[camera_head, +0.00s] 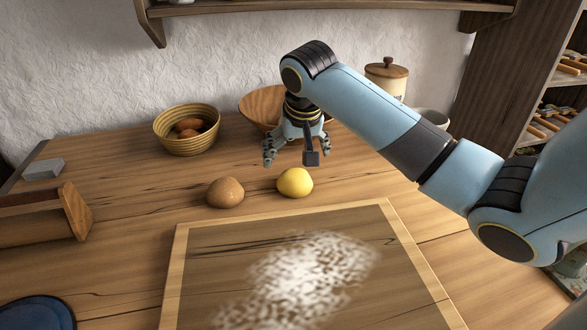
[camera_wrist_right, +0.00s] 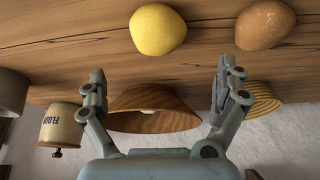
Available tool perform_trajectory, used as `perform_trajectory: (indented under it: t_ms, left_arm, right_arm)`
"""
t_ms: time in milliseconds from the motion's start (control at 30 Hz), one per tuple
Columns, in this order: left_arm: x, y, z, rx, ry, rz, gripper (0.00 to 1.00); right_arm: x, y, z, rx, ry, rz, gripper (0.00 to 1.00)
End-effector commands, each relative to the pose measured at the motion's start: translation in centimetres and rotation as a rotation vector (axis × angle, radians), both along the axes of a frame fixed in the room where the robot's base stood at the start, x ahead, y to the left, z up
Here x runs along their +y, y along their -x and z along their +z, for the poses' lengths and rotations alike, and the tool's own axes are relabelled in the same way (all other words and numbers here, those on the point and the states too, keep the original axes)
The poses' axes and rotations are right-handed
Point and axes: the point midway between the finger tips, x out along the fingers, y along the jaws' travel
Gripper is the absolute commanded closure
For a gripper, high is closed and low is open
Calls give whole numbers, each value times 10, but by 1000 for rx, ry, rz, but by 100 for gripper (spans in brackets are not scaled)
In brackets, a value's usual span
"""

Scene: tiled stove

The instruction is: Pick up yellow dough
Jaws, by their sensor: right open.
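The yellow dough (camera_head: 295,182) is a smooth round lump on the wooden table, just behind the board. It also shows in the right wrist view (camera_wrist_right: 158,30), beyond the fingertips and a little left of the middle. My right gripper (camera_head: 296,158) is open and empty. It hangs above and behind the dough, apart from it, and its two fingers are spread in the right wrist view (camera_wrist_right: 159,82). A brown dough lump (camera_head: 225,193) sits to the left of the yellow one. My left gripper is not in view.
A floured board (camera_head: 180,290) lies in front. Behind stand a wooden bowl (camera_head: 258,103), a basket (camera_head: 186,145) with brown eggs, a lidded flour jar (camera_head: 387,80) and a pale bowl (camera_head: 432,117).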

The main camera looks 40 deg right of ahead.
Motion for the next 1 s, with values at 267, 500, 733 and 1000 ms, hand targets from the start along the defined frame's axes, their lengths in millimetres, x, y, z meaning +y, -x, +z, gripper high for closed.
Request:
perform_trajectory:
  t_ms: [267, 500, 733, 1000]
  left_arm:
    - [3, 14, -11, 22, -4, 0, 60]
    - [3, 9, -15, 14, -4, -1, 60]
    - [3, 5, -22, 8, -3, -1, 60]
    - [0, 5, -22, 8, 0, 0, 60]
  right_arm:
    - [-9, -13, -42, 3, 0, -2, 0]
    - [-14, -18, -66, 4, -1, -2, 0]
    - [-20, -27, -94, 3, -1, -1, 0]
    - [-21, -28, -95, 1, 0, 0, 1]
